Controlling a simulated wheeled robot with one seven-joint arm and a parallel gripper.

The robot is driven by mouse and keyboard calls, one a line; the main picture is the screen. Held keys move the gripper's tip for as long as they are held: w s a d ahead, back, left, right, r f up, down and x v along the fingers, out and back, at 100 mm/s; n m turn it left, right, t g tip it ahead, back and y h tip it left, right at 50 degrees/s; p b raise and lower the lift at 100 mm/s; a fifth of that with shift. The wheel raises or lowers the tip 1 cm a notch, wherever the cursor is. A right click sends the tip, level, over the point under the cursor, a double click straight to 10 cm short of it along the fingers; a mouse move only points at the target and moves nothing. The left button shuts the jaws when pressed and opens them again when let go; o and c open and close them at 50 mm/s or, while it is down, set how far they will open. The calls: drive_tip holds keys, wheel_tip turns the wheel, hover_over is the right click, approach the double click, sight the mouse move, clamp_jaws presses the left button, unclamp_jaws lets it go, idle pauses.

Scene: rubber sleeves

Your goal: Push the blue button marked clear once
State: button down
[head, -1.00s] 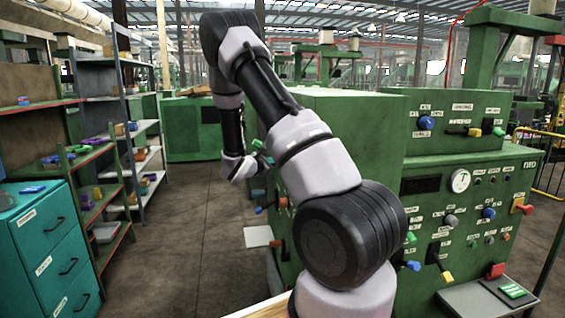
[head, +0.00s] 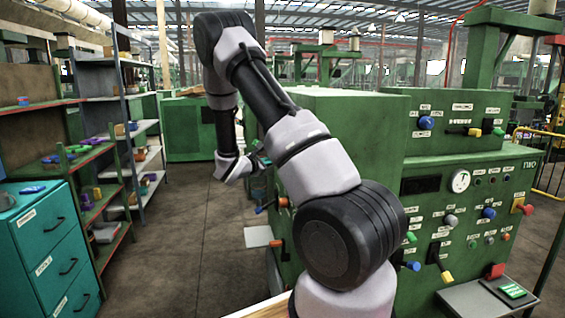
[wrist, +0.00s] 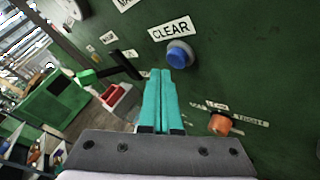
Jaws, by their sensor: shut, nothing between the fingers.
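The blue button (wrist: 179,56) sits in a grey collar on the green machine panel in the wrist view, just below a white label reading CLEAR (wrist: 170,28). My gripper (wrist: 159,72) is shut and empty, its two teal fingers side by side. In the picture its tips lie just below and to the left of the button. I cannot tell how far the tips are from the panel. In the head view my gripper is largely hidden at the machine's left side, and this button cannot be made out.
In the wrist view an orange knob (wrist: 220,125) is to the right of the fingers. A black lever with a green end (wrist: 88,76) and a red block (wrist: 114,94) are to the left. Shelves (head: 110,150) and teal drawers (head: 45,250) stand left of the aisle in the head view.

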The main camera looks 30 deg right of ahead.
drive_tip(key=shift+w+a, duration=0.2)
drive_tip(key=shift+a, duration=0.55)
drive_tip(key=shift+w+a, duration=0.25)
drive_tip(key=shift+a, duration=0.5)
drive_tip(key=shift+w+a, duration=0.2)
drive_tip(key=shift+a, duration=0.55)
drive_tip(key=shift+a, duration=0.1)
